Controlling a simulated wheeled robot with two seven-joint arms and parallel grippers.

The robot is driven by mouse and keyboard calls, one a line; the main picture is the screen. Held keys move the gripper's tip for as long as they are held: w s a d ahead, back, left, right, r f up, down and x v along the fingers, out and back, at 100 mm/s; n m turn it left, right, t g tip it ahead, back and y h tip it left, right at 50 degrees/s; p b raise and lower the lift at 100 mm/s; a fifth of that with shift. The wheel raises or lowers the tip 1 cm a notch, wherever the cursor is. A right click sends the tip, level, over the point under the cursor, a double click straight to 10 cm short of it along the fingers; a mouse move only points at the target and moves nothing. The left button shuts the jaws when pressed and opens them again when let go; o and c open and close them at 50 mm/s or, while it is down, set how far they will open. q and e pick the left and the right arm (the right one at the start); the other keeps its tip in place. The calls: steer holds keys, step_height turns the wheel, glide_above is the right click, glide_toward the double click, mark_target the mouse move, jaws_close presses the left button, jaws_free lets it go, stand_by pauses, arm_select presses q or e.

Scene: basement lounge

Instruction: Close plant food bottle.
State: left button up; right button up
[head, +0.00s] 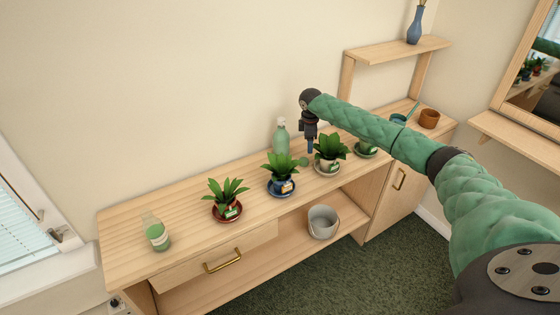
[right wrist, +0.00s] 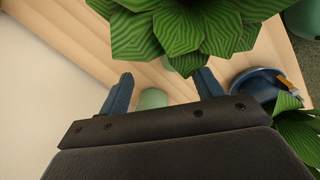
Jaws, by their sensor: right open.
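A translucent bottle with green contents and a pale label (head: 156,232) stands upright at the left end of the wooden sideboard; whether its neck is covered is too small to tell. A small round green piece, perhaps a cap (head: 303,161), lies between two potted plants. My right gripper (head: 309,146) points down above the sideboard near that piece, right of a green spray bottle (head: 281,137). In the right wrist view its fingers (right wrist: 162,92) are apart, with a mint-green object (right wrist: 152,98) showing between and beyond them; I cannot tell which object it is. My left gripper is out of view.
Potted plants stand on saucers along the sideboard (head: 185,255), including a red-potted one (head: 228,200) and a blue-potted one (head: 284,175). Leaves (right wrist: 180,30) crowd close to my right fingers. A grey bucket (head: 323,222) sits on the lower shelf. The top beside the labelled bottle is clear.

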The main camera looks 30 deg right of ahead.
mark_target(306, 161)
steer(key=shift+s+a+f+n+g+y, duration=0.15)
steer(key=shift+a+n+g+y, duration=0.25)
steer(key=shift+a+n, duration=0.65)
steer(key=shift+s+d+n, duration=0.15)
steer(key=shift+s+n, duration=0.05)
steer(key=shift+n, duration=0.35)
steer(key=shift+s+d+n, duration=0.15)
steer(key=shift+d+n, duration=0.05)
steer(key=shift+n, duration=0.1)
steer(key=shift+w+a+n, duration=0.25)
steer(key=shift+a+n, duration=0.1)
steer(key=shift+n, duration=0.05)
steer(key=shift+s+d, duration=0.15)
steer(key=shift+d, duration=0.1)
steer(key=shift+f, duration=0.1)
steer(key=shift+a+f+p, duration=0.1)
steer(key=shift+f+p, duration=0.35)
steer(key=shift+f, duration=0.2)
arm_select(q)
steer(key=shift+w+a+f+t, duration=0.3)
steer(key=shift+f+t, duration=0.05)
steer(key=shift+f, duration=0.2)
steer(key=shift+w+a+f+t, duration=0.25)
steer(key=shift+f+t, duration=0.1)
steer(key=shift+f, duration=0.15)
arm_select(e)
steer(key=shift+f, duration=0.5)
